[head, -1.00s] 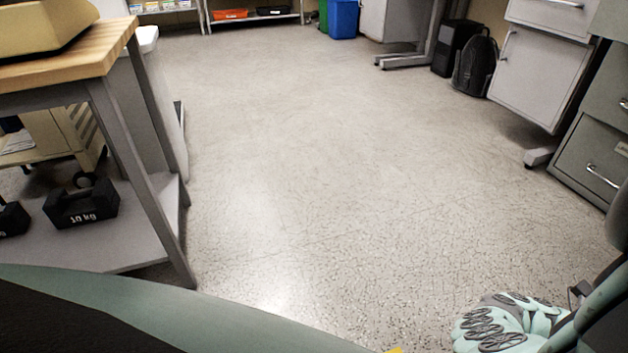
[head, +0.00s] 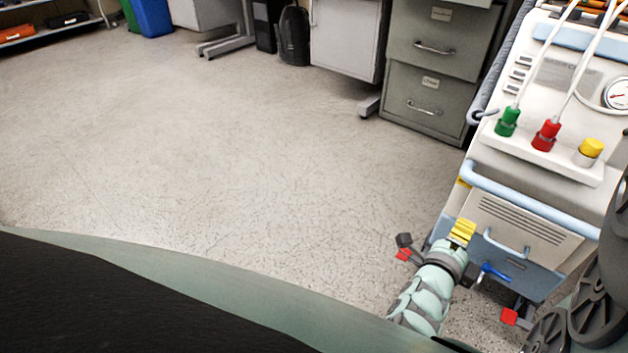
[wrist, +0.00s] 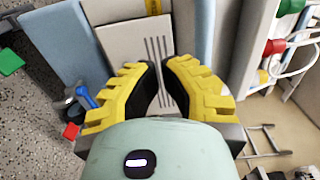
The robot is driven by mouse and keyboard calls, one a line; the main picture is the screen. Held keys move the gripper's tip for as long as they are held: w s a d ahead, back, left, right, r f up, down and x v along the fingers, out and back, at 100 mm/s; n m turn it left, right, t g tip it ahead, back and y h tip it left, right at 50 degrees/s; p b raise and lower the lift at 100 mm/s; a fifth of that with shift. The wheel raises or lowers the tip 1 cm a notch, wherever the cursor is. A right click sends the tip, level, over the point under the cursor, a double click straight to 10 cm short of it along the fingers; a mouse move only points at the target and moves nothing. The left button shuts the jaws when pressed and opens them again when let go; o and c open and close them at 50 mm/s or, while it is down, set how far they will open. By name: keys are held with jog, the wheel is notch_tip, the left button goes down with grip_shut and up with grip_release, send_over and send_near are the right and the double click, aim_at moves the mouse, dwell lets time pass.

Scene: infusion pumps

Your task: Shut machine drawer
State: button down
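The machine (head: 548,95) stands at the right in the head view, pale with light blue trim. Low on its front is the drawer (head: 525,238), with a slotted grey-white panel, a blue lower part and a pale blue handle (head: 507,243). How far it stands out is hard to tell. My gripper (head: 462,230), with yellow fingers, is just left of the drawer front. In the wrist view my gripper (wrist: 162,66) shows a narrow gap between its fingers, with the slotted panel (wrist: 135,45) behind it. It holds nothing. Contact with the drawer cannot be told.
Green (head: 508,122) and red (head: 547,135) connectors with tubes sit above on the machine. A castor with a red tab (head: 404,254) and a blue lever (head: 495,272) are near my gripper. Grey filing cabinets (head: 428,100) stand behind. The floor to the left is clear.

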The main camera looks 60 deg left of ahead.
aim_at(481, 199)
jog(key=b+x, duration=0.5)
jog(key=x, duration=0.4)
jog(key=shift+w+f, duration=0.15)
jog(key=shift+w, duration=0.25)
jog(key=shift+w+a, duration=0.1)
jog(key=shift+w, duration=0.35)
jog(key=shift+b+x, duration=0.6)
jog(key=shift+x, duration=0.9)
jog(key=shift+s, duration=0.1)
